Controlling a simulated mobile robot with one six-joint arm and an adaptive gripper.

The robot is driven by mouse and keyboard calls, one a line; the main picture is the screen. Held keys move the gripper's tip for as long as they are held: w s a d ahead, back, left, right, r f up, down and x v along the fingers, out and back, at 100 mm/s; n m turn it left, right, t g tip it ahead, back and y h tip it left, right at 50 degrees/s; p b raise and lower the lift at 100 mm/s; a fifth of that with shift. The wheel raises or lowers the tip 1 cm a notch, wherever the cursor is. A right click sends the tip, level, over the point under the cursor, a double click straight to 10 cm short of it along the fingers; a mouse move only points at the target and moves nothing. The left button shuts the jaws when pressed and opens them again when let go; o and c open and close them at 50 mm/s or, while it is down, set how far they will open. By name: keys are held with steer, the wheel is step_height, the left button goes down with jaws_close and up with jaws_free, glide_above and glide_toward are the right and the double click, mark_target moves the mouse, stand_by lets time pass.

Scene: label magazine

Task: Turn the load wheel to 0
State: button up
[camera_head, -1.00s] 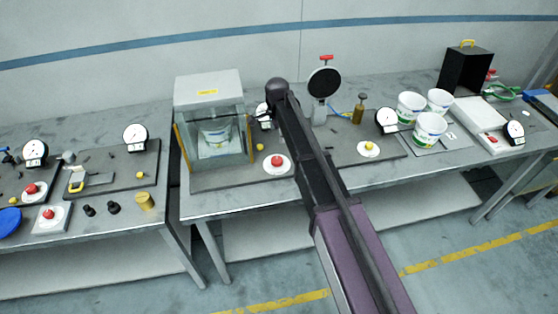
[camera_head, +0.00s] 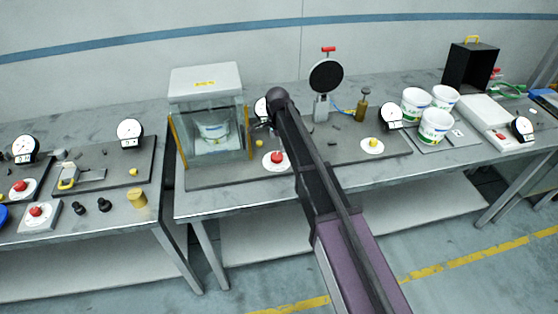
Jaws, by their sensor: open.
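My arm reaches up over the middle bench, and my gripper (camera_head: 261,127) is small and partly hidden near the arm's end. It is open, with nothing seen in it. It is in front of a white dial (camera_head: 262,107), beside the clear-walled cabinet (camera_head: 212,120). I cannot tell for sure which part is the load wheel. A red knob on a white round plate (camera_head: 275,161) is just below the gripper, and a yellow knob on a similar plate (camera_head: 372,146) is further right. The dial figures are too small to read.
A black disc on a stand (camera_head: 326,76) with a red top handle rises right of the arm's end. White tubs (camera_head: 434,125) and a black box (camera_head: 469,68) stand at the right. The left bench holds dials, knobs and a yellow cylinder (camera_head: 137,198).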

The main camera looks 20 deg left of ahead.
mark_target(278, 155)
steer(key=shift+f+b, duration=2.9)
steer(key=shift+f, duration=0.25)
steer(key=c, duration=1.1)
steer(key=shift+d, duration=0.1)
